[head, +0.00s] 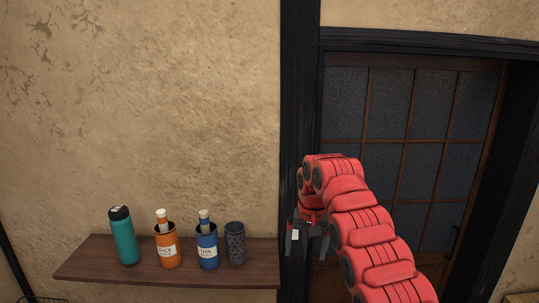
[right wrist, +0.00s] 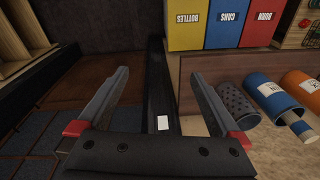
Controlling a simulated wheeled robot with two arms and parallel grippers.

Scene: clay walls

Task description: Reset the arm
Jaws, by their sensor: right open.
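My right arm (head: 365,230) is red and comes in from the lower right in the head view. Its gripper (head: 307,242) points down just right of the shelf's right end, in front of the dark post. In the right wrist view the gripper (right wrist: 160,78) has its two fingers wide apart, with nothing between them. My left gripper is in neither view.
A brown wall shelf (head: 90,270) holds a teal bottle (head: 123,238), an orange container (head: 167,250) and a blue container (head: 207,252), each container with a bottle inside. Yellow (right wrist: 187,30), blue (right wrist: 228,30) and red (right wrist: 262,28) labelled bins show in the wrist view. A paned door (head: 420,120) stands right.

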